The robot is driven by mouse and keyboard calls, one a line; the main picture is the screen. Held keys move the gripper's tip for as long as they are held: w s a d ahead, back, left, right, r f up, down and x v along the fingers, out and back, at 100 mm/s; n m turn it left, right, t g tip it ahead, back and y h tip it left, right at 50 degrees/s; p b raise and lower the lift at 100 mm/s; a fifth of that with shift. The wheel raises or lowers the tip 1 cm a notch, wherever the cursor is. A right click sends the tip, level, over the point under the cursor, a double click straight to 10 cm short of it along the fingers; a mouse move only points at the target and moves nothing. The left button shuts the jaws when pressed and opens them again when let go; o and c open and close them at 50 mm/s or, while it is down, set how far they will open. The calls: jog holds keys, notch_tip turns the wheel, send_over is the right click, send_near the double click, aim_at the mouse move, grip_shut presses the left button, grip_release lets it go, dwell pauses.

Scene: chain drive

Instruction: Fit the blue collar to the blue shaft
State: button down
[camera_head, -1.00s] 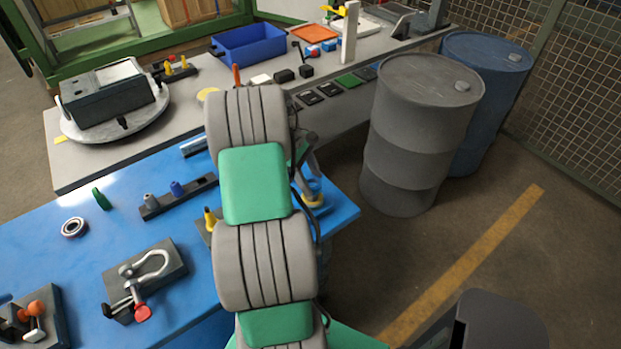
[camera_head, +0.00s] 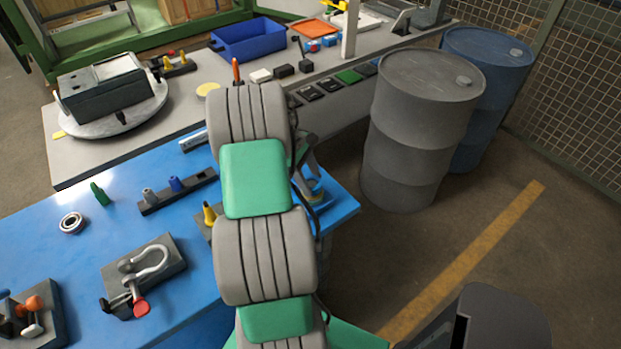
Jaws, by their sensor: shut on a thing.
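On the blue table (camera_head: 120,235), a dark bar (camera_head: 180,192) bears a short grey post and a blue post (camera_head: 175,184). I cannot tell whether the blue post is the blue shaft. No blue collar can be made out. My arm stretches away over the table's right part, and its links hide what lies behind them. My gripper cannot be made out. Just right of the arm, a small, partly hidden blue piece (camera_head: 314,190) shows near the table's right end; I cannot tell what it is.
A bearing ring (camera_head: 71,223), a green piece (camera_head: 99,194), a shackle on a dark block (camera_head: 145,275) and a yellow cone (camera_head: 209,214) are on the blue table. A grey bench (camera_head: 85,168) stands behind. A grey drum (camera_head: 420,130) and a blue drum (camera_head: 485,95) stand right.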

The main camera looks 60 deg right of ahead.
jog(key=shift+f+b, duration=0.35)
jog(key=shift+f, duration=0.5)
jog(key=shift+c, duration=2.3)
grip_release()
jog(key=v, duration=0.7)
jog(key=shift+r, duration=0.4)
jog(key=shift+w, duration=0.2)
jog(key=w+a+r+t+h, duration=0.1)
jog(key=w+a+r+t, duration=0.1)
jog(key=w+a+r, duration=0.6)
jog(key=w+a+r+t+h, duration=0.25)
jog(key=w+a, duration=0.25)
jog(key=a, duration=0.7)
jog(key=s+a+t+y, duration=0.2)
jog(key=a+t+y, duration=0.1)
jog(key=a, duration=2)
jog(key=shift+s+r+m+t+y, duration=0.25)
jog(key=shift+s+m+t+y, duration=0.1)
jog(key=shift+t, duration=0.5)
